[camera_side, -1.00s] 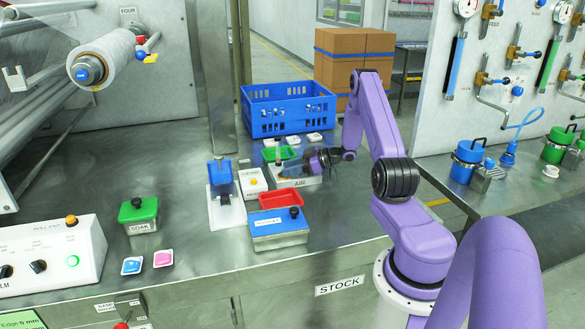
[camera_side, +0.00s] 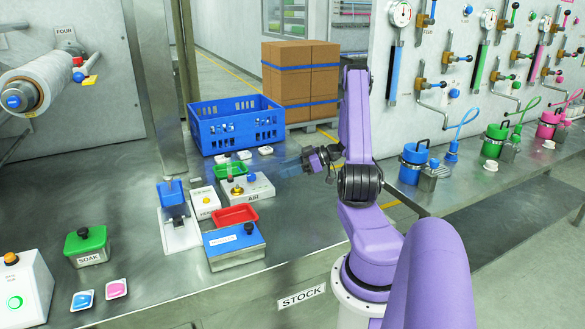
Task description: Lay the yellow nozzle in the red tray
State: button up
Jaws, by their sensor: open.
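A small yellow piece (camera_side: 237,190) with a dark top stands on the white block marked AIR (camera_side: 262,187); it looks like the yellow nozzle, but it is too small to be sure. The red tray (camera_side: 236,216) lies on the steel bench in front of that block, behind the blue-lidded box, and looks empty. My gripper (camera_side: 309,160) is open, held above the bench to the right of the AIR block and apart from it. I see nothing between its fingers.
A green tray (camera_side: 229,171) lies behind the AIR block. A white box with a yellow button (camera_side: 206,203) and a blue-lidded box (camera_side: 235,246) flank the red tray. A blue crate (camera_side: 235,124) stands behind. Bench surface right of the AIR block is clear.

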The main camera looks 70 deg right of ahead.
jog(key=w+a+r+n+g+h, duration=0.1)
jog(key=w+a+r, duration=0.1)
jog(key=w+a, duration=0.35)
jog(key=w+a+r+n+g+h, duration=0.1)
jog(key=w+a+r+g+h, duration=0.15)
jog(key=w, duration=0.65)
jog(key=w+a+r+n, duration=0.15)
jog(key=w+a, duration=0.25)
jog(key=a, duration=0.7)
jog(key=s+a+r+g, duration=0.15)
jog(key=s+a, duration=0.25)
jog(key=a, duration=0.5)
jog(key=s+a+r+g, duration=0.15)
jog(key=s+a, duration=0.25)
jog(key=a, duration=0.5)
jog(key=s+a+n+g, duration=0.1)
jog(key=s+a, duration=0.2)
jog(key=s, duration=0.4)
jog(key=s+a+n+g, duration=0.2)
jog(key=s+a, duration=0.2)
jog(key=s, duration=0.4)
jog(key=shift+r+h, duration=0.35)
jog(key=shift+o, duration=0.5)
jog(key=s+n+g, duration=0.1)
jog(key=s+g, duration=0.2)
jog(key=s, duration=0.7)
jog(key=shift+s+r+n+h, duration=0.15)
jog(key=shift+s+n+h, duration=0.15)
jog(key=shift+s+n, duration=0.1)
jog(key=shift+w, duration=0.1)
